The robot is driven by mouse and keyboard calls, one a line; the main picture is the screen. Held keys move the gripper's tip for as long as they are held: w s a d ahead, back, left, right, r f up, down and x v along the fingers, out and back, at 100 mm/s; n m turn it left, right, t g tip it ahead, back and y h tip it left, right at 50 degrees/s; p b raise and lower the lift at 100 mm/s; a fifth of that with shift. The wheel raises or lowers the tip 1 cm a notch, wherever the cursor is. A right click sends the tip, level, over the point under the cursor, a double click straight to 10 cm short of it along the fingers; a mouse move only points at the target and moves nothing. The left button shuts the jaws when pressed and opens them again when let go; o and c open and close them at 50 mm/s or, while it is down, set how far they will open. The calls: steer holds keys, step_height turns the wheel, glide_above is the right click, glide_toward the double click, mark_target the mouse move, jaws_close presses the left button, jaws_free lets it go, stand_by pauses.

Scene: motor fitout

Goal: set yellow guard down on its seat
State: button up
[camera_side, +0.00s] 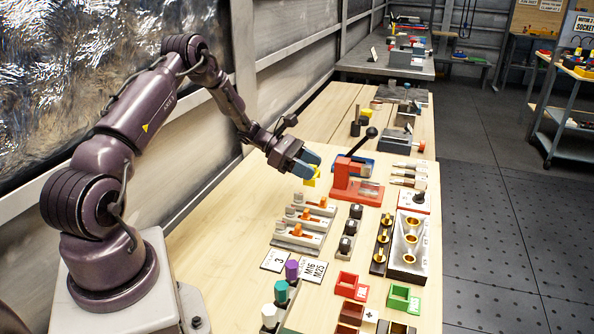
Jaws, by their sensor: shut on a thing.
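My gripper (312,166), with blue fingers, is shut on the yellow guard (311,179). The guard shows as a small yellow piece below the fingertips, and the fingers hide part of it. It is above the wooden bench, just left of a red lever fixture (345,182), and appears apart from it. I cannot tell for sure which part is the guard's seat.
Grey fixtures with orange parts (300,228) lie below the gripper in the picture. Bare bench (225,225) lies left.

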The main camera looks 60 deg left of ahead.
stand_by(0.3)
glide_above(308, 203)
steer(key=shift+f, duration=2.85)
steer(key=shift+f, duration=1.5)
steer(key=o, duration=1)
steer(key=v, duration=1.3)
